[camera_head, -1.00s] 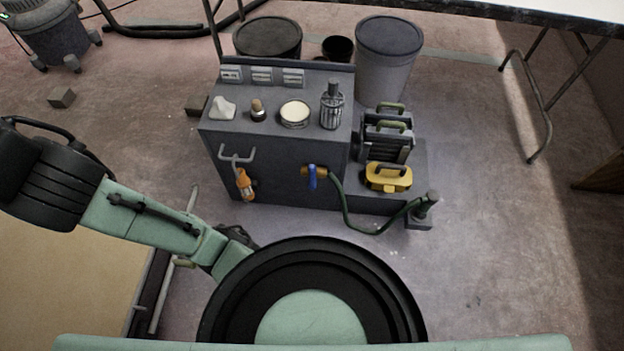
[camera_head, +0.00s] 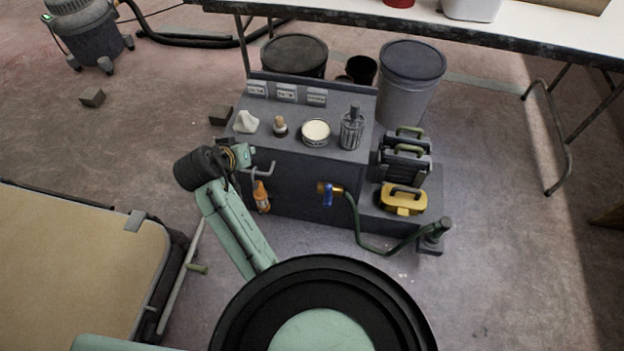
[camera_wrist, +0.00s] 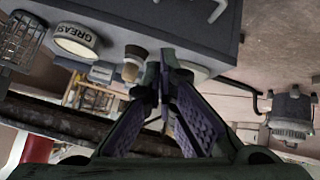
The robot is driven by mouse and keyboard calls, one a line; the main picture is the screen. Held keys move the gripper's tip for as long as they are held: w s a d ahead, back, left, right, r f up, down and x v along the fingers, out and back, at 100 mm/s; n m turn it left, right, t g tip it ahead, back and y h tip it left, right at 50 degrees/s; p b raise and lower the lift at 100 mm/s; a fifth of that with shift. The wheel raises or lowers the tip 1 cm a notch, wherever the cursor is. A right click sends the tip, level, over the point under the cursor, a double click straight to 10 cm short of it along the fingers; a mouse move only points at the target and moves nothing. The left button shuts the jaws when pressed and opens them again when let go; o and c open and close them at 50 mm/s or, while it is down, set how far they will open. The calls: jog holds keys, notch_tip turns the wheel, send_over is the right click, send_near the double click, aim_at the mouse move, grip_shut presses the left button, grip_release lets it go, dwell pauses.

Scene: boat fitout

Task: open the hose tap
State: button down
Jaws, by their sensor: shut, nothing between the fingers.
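The hose tap (camera_head: 323,187) is on the front face of the dark grey cabinet (camera_head: 290,185). It has a brass body, and its blue lever (camera_head: 328,198) hangs down. A green hose (camera_head: 358,230) runs from it to the right. My gripper (camera_wrist: 165,82) is shut and empty in the wrist view, its purple-padded fingers close together. In the head view my arm's end is at the cabinet's left side, left of and apart from the tap; the fingers are hard to make out there. I cannot see the tap in the wrist view.
The cabinet top holds a round tin (camera_head: 315,132), a wire-caged lamp (camera_head: 352,128), a small bottle (camera_head: 280,127) and a white lump (camera_head: 246,121). An orange bottle (camera_head: 261,197) hangs by a bracket left of the tap. A yellow case (camera_head: 403,199) stands right. Floor before the tap is clear.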

aim_at(328, 194)
jog(key=s+d+f+m+g+h, duration=0.2)
jog(key=s+d+f+g+h, duration=0.3)
jog(key=d+f, duration=0.4)
jog(key=w+d+f+t+y+p, duration=0.1)
jog(key=w+d+f, duration=0.2)
jog(key=d+f, duration=0.3)
jog(key=d, duration=0.2)
jog(key=shift+w+d+f, duration=0.25)
jog(key=shift+d, duration=0.05)
jog(key=shift+w+d+r+m+y, duration=0.1)
jog(key=shift+d+r+m+y, duration=0.05)
jog(key=shift+m+y, duration=0.15)
